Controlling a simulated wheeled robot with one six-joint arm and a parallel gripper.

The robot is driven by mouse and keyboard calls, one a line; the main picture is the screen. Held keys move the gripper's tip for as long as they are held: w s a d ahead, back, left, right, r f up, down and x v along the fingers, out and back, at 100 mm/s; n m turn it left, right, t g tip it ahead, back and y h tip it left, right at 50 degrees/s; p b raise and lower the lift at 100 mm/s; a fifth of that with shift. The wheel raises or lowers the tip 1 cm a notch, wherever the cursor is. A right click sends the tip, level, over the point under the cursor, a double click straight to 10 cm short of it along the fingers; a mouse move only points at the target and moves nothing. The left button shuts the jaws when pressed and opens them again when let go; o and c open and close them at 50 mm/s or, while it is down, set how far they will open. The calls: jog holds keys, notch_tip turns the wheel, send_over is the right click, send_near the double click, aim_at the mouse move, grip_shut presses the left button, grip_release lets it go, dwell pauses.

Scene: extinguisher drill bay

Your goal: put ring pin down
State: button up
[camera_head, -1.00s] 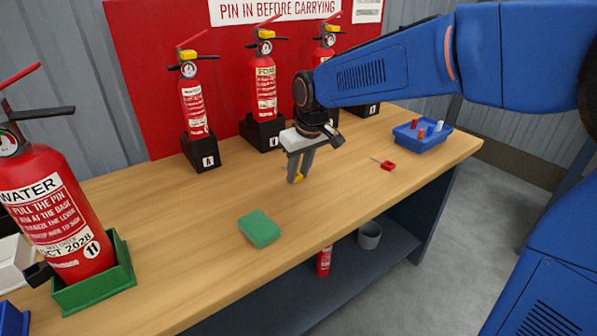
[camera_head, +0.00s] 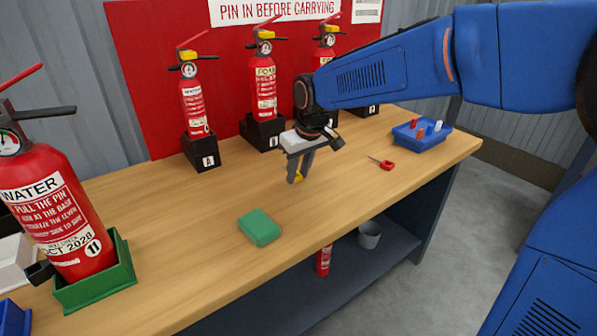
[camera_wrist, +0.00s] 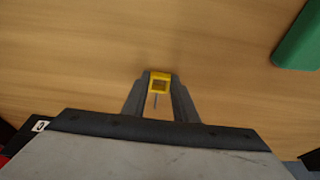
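A yellow ring pin (camera_wrist: 160,76) with a thin metal shaft is between the fingertips of my gripper (camera_wrist: 160,88) in the wrist view. The grey fingers close on it from both sides. In the head view my gripper (camera_head: 297,178) points down over the middle of the wooden bench (camera_head: 215,192), and a bit of the yellow pin (camera_head: 299,179) shows at its tips. The tips are low over the bench top; I cannot tell whether the pin touches the wood.
A green block (camera_head: 259,228) lies in front of my gripper to the left. A red-handled pin (camera_head: 386,165) and a blue tray (camera_head: 421,143) are to the right. Several extinguishers stand along the back; a large one (camera_head: 58,215) in a green holder (camera_head: 98,286) is at left.

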jog(key=shift+s+f, duration=0.1)
jog(key=shift+f, duration=0.25)
jog(key=v, duration=1.3)
jog(key=shift+w+a, duration=0.15)
jog(key=shift+w, duration=0.15)
jog(key=s+d+f+m+t+h, duration=0.1)
jog(key=s+d+f+m, duration=0.2)
jog(key=s+d, duration=0.9)
jog(key=s+d+f+m+t+h, duration=0.1)
jog(key=s+d+f+m, duration=0.2)
jog(key=s+d+f, duration=0.7)
jog(key=s+d, duration=0.3)
jog(key=s, duration=0.1)
jog(key=shift+m, duration=0.4)
jog(key=shift+s, duration=0.1)
